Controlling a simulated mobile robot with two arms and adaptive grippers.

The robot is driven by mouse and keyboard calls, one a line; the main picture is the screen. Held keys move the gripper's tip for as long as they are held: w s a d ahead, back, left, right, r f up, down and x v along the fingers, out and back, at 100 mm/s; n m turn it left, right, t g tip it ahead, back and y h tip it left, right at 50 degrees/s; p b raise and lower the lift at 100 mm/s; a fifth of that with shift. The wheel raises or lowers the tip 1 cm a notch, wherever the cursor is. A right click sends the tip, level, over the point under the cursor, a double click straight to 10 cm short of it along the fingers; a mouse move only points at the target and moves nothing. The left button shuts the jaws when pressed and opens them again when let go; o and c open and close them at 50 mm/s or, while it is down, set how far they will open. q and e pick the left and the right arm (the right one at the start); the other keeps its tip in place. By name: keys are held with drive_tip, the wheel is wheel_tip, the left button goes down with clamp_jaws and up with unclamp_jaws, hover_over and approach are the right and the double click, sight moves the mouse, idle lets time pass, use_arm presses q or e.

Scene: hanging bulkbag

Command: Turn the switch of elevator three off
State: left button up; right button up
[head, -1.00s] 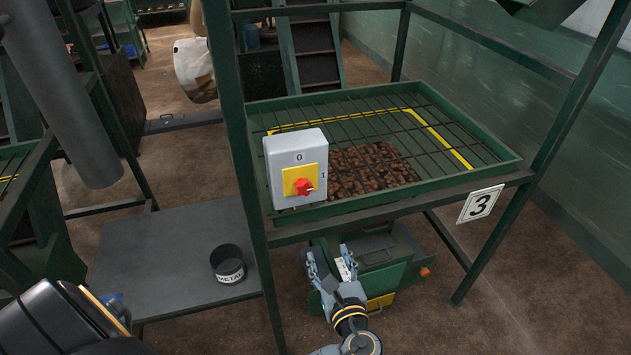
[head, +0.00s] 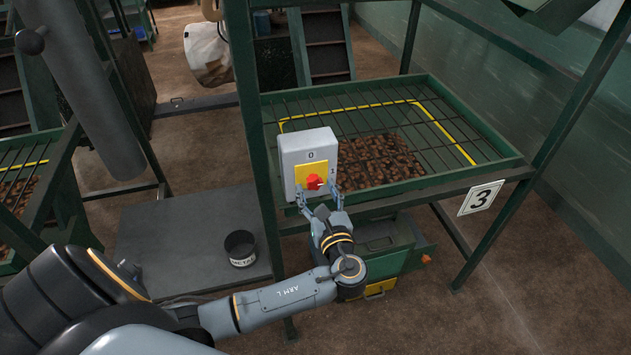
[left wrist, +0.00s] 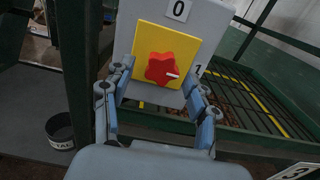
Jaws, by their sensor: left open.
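The switch box (head: 308,151) is grey with a yellow plate and a red knob (head: 314,181), mounted on the green frame of elevator three. Marks 0 above and 1 at the right show on it. The knob's white mark points right, toward the 1. My left gripper (head: 319,195) is open just in front of the box, its fingers on either side below the knob. In the left wrist view the red knob (left wrist: 162,68) sits between and beyond the open fingertips (left wrist: 158,82); I cannot tell whether they touch it. My right gripper is out of view.
A "3" sign (head: 481,198) hangs on the frame at right. A green grated tray (head: 490,150) with brown material lies behind the box. A dark METAL container (head: 241,248) stands on a grey platform (head: 180,235) at left. A green box sits below the tray.

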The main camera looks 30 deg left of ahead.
use_arm(q)
drive_tip(key=shift+x, duration=0.75)
drive_tip(key=c, duration=1.1)
drive_tip(key=shift+c, duration=0.2)
